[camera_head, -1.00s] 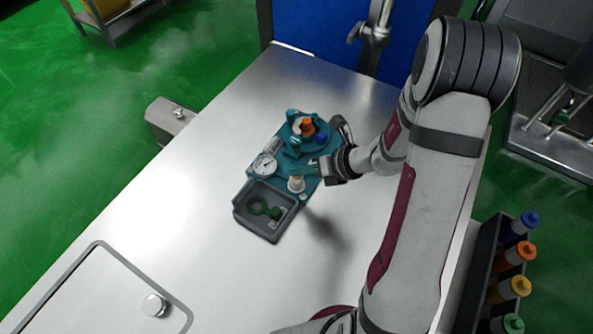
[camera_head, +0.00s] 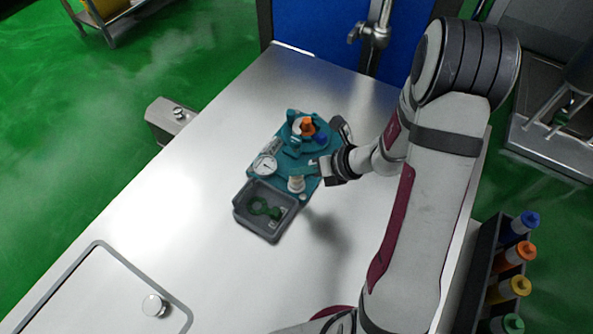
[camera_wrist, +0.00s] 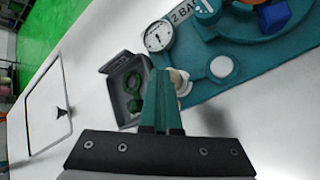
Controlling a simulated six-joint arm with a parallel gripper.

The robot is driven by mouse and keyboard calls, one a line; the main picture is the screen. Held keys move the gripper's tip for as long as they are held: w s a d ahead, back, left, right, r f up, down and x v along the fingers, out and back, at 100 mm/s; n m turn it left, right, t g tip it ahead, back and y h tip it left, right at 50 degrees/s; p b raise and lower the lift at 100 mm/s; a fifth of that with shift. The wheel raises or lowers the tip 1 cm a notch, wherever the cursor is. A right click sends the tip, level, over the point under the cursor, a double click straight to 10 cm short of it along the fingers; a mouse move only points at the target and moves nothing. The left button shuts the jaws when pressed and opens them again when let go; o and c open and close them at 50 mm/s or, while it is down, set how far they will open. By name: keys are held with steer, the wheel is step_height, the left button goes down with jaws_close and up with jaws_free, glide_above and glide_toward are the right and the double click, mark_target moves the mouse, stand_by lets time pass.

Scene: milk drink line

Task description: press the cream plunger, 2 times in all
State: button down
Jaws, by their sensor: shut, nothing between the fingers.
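The cream plunger (camera_head: 296,184) stands upright near the front corner of a teal fixture, between a dial gauge and my gripper. In the wrist view the cream plunger (camera_wrist: 181,80) is partly hidden behind my fingers. My gripper (camera_head: 314,168) is shut and empty, at the right side of the fixture, with its fingertips close to the plunger's top. In the wrist view my gripper (camera_wrist: 162,74) shows two teal fingers together, overlapping the plunger's left side. I cannot tell whether they touch it.
The teal fixture (camera_head: 257,187) carries a white dial gauge (camera_head: 265,165) and orange and blue parts at its back. A grey tray (camera_head: 258,231) with green pieces adjoins it in front. A rack of coloured bottles (camera_head: 485,255) stands right of the table.

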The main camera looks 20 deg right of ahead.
mark_target(301, 178)
steer(key=shift+r, duration=1.15)
steer(key=shift+r, duration=0.1)
steer(key=shift+r, duration=2.45)
